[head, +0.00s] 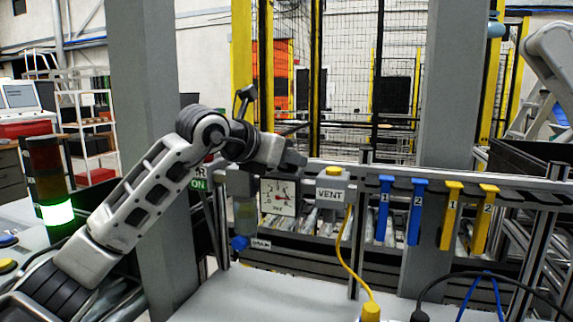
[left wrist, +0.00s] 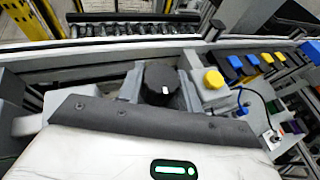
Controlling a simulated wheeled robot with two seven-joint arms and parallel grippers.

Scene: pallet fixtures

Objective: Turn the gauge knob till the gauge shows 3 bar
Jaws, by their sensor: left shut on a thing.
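The gauge (head: 278,197) is a white square dial with a red needle, mounted on the rail; its figures are too small to read. The gauge knob (left wrist: 162,84) is black and round with a small white mark, seen in the left wrist view. My left gripper (head: 288,164) reaches down onto the top of the gauge unit and hides the knob in the head view. In the left wrist view, its grey fingers stand on both sides of the knob and are shut on it. My right gripper is not in view.
A VENT unit (head: 332,188) with a yellow top stands right of the gauge. A clear bowl with a blue drain (head: 239,243) hangs to its left. Blue levers (head: 417,212) and yellow levers (head: 482,220) hang further right. A grey post (head: 150,130) stands behind my left arm.

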